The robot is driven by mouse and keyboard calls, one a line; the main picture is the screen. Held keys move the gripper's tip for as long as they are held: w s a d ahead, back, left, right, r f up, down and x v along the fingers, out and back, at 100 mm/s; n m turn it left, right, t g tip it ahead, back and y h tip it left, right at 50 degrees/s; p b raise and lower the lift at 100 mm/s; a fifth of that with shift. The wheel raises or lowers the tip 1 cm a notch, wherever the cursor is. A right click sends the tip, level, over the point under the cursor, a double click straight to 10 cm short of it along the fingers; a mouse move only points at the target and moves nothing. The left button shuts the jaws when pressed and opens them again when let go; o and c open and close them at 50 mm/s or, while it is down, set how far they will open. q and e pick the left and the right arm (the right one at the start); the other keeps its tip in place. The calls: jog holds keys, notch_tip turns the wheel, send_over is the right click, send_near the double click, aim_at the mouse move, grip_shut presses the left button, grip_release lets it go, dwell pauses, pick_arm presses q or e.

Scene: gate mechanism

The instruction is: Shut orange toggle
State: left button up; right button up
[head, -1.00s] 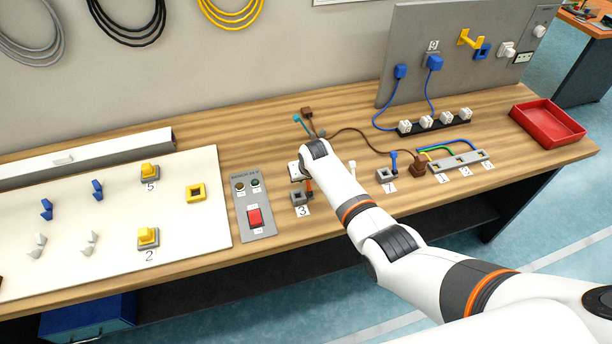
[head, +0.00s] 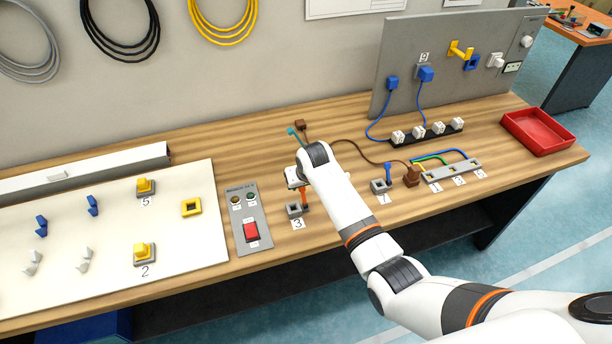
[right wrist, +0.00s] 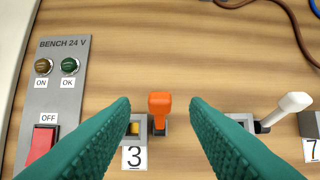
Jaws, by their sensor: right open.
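The orange toggle (right wrist: 159,104) stands up from a dark slot beside the grey block marked 3 (right wrist: 136,128). In the head view the toggle (head: 305,194) shows just left of my right arm. My right gripper (right wrist: 160,105) is open, with one teal finger on each side of the toggle in the right wrist view. Gaps show between the toggle and both fingers; I cannot tell their height difference. In the head view my right wrist hides most of the gripper. My left gripper is not in view.
A grey BENCH 24 V panel (right wrist: 57,95) with a red switch (right wrist: 41,146) lies to the left. A white toggle (right wrist: 286,110) leans right, near the block marked 7 (right wrist: 311,124). A brown cable (head: 352,147) runs behind my arm. A red tray (head: 540,132) sits at the right.

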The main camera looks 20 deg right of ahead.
jog(key=shift+v, duration=2.65)
jog(key=s+d+f, duration=0.1)
jog(key=s+f, duration=0.2)
jog(key=s, duration=0.5)
jog(key=s+d+f, duration=0.1)
jog(key=s+f, duration=0.1)
jog(key=s, duration=0.5)
jog(key=s+d+r+n+g, duration=0.1)
jog(key=s+r, duration=0.1)
jog(key=s, duration=0.8)
jog(key=s+d+r+n, duration=0.1)
jog(key=s+r, duration=0.1)
jog(key=s, duration=0.9)
notch_tip(320, 180, down, 32)
jog(key=g+b, duration=0.2)
jog(key=b, duration=0.3)
jog(key=s+d+f+g+b, duration=0.1)
jog(key=s+f+b, duration=0.3)
jog(key=s+f, duration=1.3)
notch_tip(320, 180, down, 2)
jog(key=shift+d, duration=0.8)
